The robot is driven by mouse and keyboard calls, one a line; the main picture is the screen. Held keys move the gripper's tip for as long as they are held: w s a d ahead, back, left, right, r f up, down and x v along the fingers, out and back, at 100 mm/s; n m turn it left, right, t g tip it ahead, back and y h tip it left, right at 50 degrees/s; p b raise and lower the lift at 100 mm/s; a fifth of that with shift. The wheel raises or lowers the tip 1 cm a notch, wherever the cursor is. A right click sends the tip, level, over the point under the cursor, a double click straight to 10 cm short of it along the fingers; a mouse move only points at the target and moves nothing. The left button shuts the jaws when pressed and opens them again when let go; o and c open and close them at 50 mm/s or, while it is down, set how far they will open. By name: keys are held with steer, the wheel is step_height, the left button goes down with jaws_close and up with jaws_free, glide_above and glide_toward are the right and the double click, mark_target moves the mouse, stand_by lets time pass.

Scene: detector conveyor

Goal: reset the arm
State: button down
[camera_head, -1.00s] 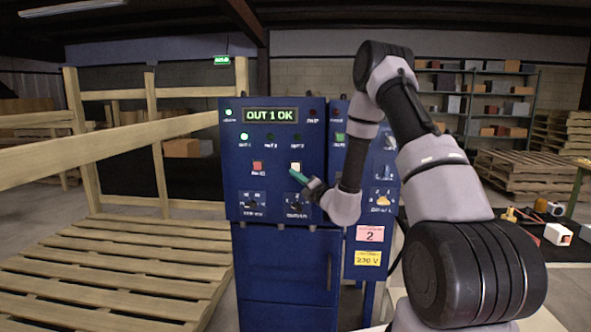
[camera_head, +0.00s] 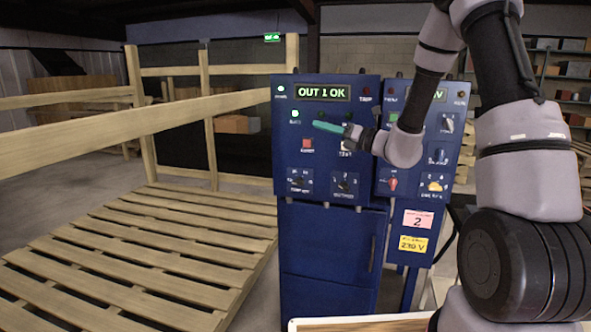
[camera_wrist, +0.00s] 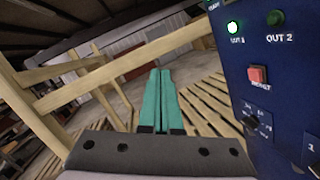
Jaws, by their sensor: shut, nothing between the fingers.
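My arm reaches in from the right of the head view, in front of the blue control cabinet (camera_head: 330,250). My gripper (camera_head: 318,125) points left, before the cabinet's upper panel, and covers part of its lamps and buttons. In the wrist view the two green fingers (camera_wrist: 160,75) lie side by side, shut with nothing between them. They point past the cabinet's left edge toward the wooden pallets and fence. The cabinet display (camera_head: 322,92) reads "OUT 1 OK". A green lamp (camera_head: 295,114) is lit below it. The red reset button (camera_wrist: 258,77) shows right of the fingers.
A wooden fence (camera_head: 170,115) and a slatted pallet platform (camera_head: 150,255) stand left of the cabinet. A second blue panel with dials (camera_head: 436,185) adjoins it on the right. Shelves (camera_head: 570,75) with boxes stand at the back right.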

steer(key=s+a+r+n+g+h, duration=0.1)
steer(key=s+r+n+g+h, duration=0.15)
steer(key=s+n+g, duration=0.45)
steer(key=s+a+r+n+g+h, duration=0.1)
steer(key=s+r+n+g, duration=0.15)
steer(key=s+n, duration=0.75)
steer(key=s+d+r+n+t+h, duration=0.3)
steer(key=s+d+n+t+h, duration=0.3)
steer(key=d, duration=1)
steer(key=s+n+h, duration=0.3)
steer(key=s+h, duration=0.2)
steer(key=s, duration=0.1)
steer(key=shift+s+d, duration=0.15)
steer(key=shift+s, duration=0.05)
steer(key=shift+r, duration=0.1)
